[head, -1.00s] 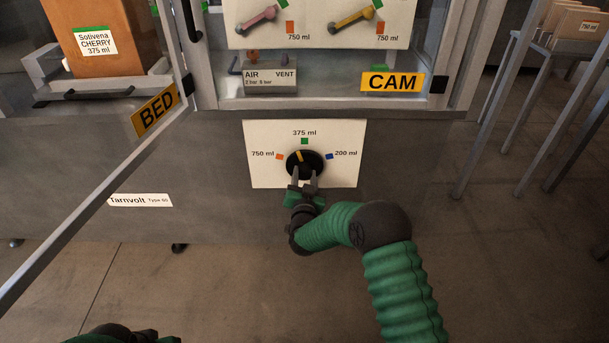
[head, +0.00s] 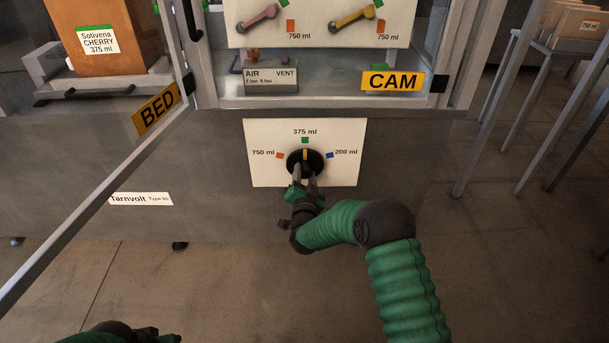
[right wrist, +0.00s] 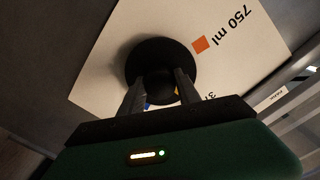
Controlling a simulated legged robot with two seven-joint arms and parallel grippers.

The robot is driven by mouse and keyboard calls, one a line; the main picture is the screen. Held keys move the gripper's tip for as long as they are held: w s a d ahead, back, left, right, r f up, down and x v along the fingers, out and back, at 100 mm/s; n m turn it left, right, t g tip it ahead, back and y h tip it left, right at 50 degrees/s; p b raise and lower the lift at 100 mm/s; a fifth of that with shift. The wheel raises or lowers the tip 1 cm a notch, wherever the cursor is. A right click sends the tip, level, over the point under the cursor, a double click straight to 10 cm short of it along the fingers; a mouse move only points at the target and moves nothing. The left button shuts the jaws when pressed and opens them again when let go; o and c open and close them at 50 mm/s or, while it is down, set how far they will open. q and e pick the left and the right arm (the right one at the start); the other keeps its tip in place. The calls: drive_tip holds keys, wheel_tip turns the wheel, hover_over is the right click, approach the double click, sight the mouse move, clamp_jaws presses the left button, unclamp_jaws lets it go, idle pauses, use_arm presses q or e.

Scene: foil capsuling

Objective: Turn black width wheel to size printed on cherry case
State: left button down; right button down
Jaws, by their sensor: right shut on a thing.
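The black width wheel (head: 316,160) sits on a white plate (head: 263,172) marked 750 ml in orange at left, 375 ml in green at top and 200 ml in blue at right. Its yellow pointer points up at the green 375 ml mark. My right gripper (head: 304,178) is shut on the wheel from below; the wheel also shows in the right wrist view (right wrist: 160,55) between the fingers. The cherry case (head: 118,25) at upper left has a label reading Sotivena CHERRY 375 ml. My left arm (head: 120,333) shows at the bottom left edge; its fingertips cannot be made out.
Above the plate are the yellow CAM sign (head: 392,82), the AIR/VENT block (head: 270,78) and two levers, pink (head: 257,18) and yellow (head: 352,19). A slanted metal bar (head: 95,200) crosses the left side. A metal rack (head: 540,100) stands at right.

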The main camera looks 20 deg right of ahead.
drive_tip(key=shift+f, duration=0.25)
drive_tip(key=c, duration=1.1)
unclamp_jaws()
drive_tip(key=shift+o, duration=1.2)
drive_tip(key=shift+r, duration=0.15)
drive_tip(key=shift+s, duration=0.15)
drive_tip(key=p+v, duration=0.6)
drive_tip(key=v, duration=1)
drive_tip(key=shift+s, duration=0.25)
drive_tip(key=shift+a+r, duration=0.1)
